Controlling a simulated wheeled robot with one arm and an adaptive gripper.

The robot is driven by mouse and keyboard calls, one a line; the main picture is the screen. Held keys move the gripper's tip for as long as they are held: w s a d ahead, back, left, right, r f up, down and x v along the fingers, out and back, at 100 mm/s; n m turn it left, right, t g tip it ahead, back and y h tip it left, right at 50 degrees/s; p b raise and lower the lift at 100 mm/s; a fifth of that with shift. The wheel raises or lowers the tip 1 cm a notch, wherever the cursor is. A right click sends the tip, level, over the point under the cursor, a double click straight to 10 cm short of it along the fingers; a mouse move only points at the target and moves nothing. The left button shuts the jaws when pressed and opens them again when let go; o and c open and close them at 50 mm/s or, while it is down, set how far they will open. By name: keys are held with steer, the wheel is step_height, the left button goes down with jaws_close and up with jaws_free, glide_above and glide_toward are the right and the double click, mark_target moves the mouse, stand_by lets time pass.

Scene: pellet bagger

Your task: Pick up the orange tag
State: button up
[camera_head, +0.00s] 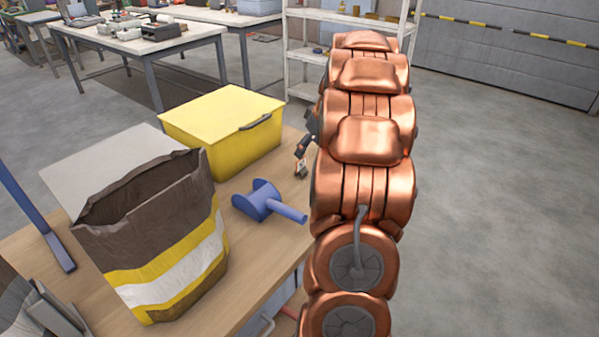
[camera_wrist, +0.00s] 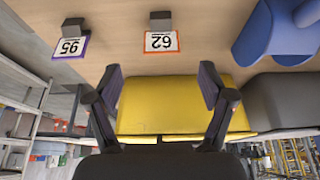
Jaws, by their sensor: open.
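The orange tag (camera_wrist: 162,40) is a white card with an orange border, the number 62 upside down in the wrist view, and a dark grey block attached. It lies on the wooden bench top, near the top middle of that view. My gripper (camera_wrist: 161,82) is open and empty, its two dark fingers spread wide. The tag appears beyond the fingertips, roughly centred between them, and apart from them. In the head view my copper arm hides much of this area; part of my gripper (camera_head: 302,157) shows at its left edge, and I cannot make out the tag there.
A similar tag with a purple border and 95 (camera_wrist: 70,46) lies to the left in the wrist view. A blue scoop (camera_head: 262,201) lies on the bench (camera_head: 240,240). A yellow lidded box (camera_head: 225,120) and an open brown sack (camera_head: 160,240) stand on the bench's left.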

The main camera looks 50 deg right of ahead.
mark_target(301, 167)
steer(key=shift+p+x, duration=0.65)
steer(key=shift+x, duration=2.9)
steer(key=shift+a, duration=0.1)
steer(key=c, duration=1.2)
